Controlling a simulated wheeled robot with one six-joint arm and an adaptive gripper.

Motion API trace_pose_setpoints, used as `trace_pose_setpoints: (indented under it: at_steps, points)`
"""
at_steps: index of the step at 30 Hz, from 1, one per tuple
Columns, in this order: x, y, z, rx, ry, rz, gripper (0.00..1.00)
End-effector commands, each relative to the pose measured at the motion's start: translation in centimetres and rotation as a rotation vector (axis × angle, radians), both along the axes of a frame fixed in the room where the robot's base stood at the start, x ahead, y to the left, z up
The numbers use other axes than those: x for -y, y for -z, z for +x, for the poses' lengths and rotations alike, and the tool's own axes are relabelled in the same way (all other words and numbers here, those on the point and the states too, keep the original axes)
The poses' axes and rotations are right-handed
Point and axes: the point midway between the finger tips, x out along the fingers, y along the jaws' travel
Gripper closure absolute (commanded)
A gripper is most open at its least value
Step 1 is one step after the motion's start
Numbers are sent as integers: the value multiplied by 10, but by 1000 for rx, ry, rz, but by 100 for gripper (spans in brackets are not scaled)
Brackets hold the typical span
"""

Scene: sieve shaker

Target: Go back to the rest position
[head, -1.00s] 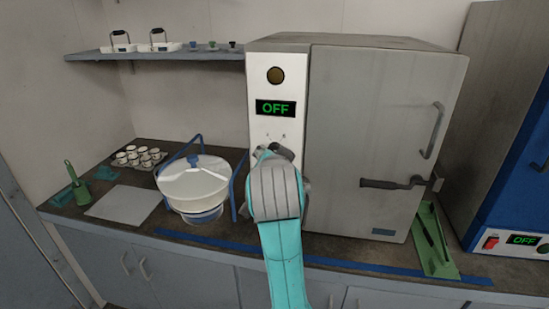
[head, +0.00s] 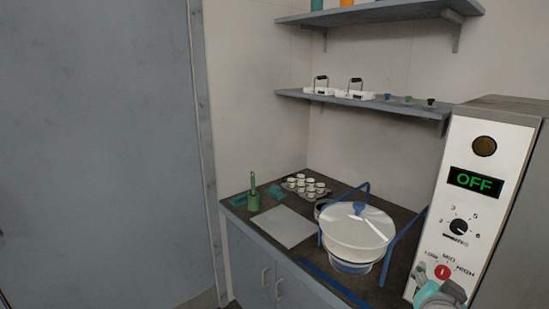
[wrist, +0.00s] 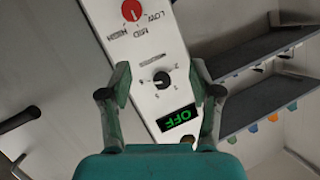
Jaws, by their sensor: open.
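My gripper (wrist: 158,98) is open in the wrist view, with nothing between its fingers. The white control panel (wrist: 150,55) shows behind the gap, upside down, with a red knob (wrist: 131,10), a black dial (wrist: 161,79) and a green OFF display (wrist: 178,118). In the head view, part of my gripper (head: 440,291) shows at the bottom right, in front of the lower panel. The panel (head: 484,212) there carries the OFF display (head: 475,181), the black dial (head: 459,227) and the red knob (head: 442,271). I cannot tell whether my gripper touches the panel.
A white lidded bowl (head: 358,232) stands in a blue frame on the counter. Left of it are a grey plate (head: 284,227), small cups (head: 305,187) and a green holder (head: 254,200). Shelves (head: 360,101) hang above. A door handle (wrist: 18,120) shows in the wrist view.

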Motion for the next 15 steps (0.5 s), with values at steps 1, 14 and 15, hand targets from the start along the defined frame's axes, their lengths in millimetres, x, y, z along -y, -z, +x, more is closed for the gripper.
trace_pose_setpoints:
  at_steps: [1, 14, 15]
  points:
    - [-6, 19, -5, -20, -29, -21, 37]
    - [-59, 132, -60, -91, -274, -177, 37]
    - [-64, 141, -68, -95, -295, -189, 37]
